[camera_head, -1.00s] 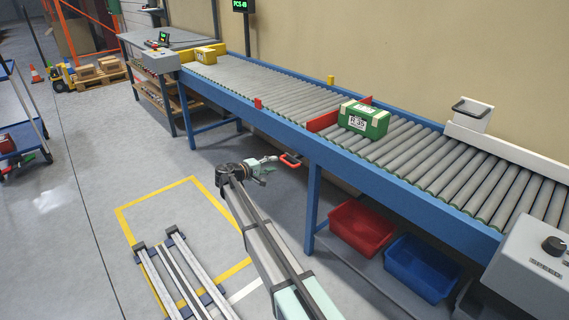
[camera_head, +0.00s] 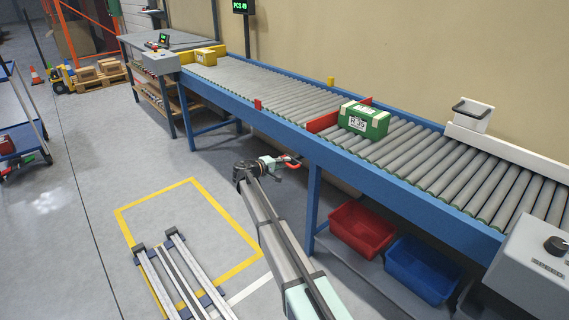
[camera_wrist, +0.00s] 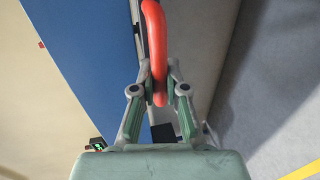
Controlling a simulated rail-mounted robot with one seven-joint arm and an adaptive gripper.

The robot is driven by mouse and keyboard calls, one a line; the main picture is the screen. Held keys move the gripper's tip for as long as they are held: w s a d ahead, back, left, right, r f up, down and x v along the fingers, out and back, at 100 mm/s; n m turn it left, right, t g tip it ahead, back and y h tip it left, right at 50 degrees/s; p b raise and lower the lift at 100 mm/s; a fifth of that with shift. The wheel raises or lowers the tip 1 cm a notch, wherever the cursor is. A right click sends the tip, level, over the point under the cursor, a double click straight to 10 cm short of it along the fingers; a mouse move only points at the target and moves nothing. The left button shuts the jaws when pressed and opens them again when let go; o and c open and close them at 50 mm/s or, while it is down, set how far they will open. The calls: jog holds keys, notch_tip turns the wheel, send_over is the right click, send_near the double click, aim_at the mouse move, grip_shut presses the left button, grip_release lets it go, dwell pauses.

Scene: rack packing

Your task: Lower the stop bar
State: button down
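The stop bar (camera_head: 338,115) is a red bar standing up across the conveyor rollers, in the head view, against the green box's left side. A red loop handle (camera_head: 291,161) sits below the conveyor's front edge. My gripper (camera_head: 279,161) is at this handle. In the wrist view, the red handle (camera_wrist: 155,45) runs between the two fingers of my gripper (camera_wrist: 158,72). The fingers are drawn in close on both sides of it; whether they clamp it I cannot tell.
A green box (camera_head: 363,120) lies on the rollers and a yellow box (camera_head: 205,57) at the conveyor's far end. The conveyor's blue side rail (camera_head: 280,131) and legs are close to my arm. Red (camera_head: 361,226) and blue (camera_head: 423,267) bins stand below.

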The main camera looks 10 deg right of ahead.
notch_tip(320, 180, down, 6)
jog(key=b, duration=0.2)
jog(key=shift+f, duration=0.2)
jog(key=c, duration=1.2)
grip_release()
jog(key=shift+f, duration=0.15)
jog(key=v, duration=1.2)
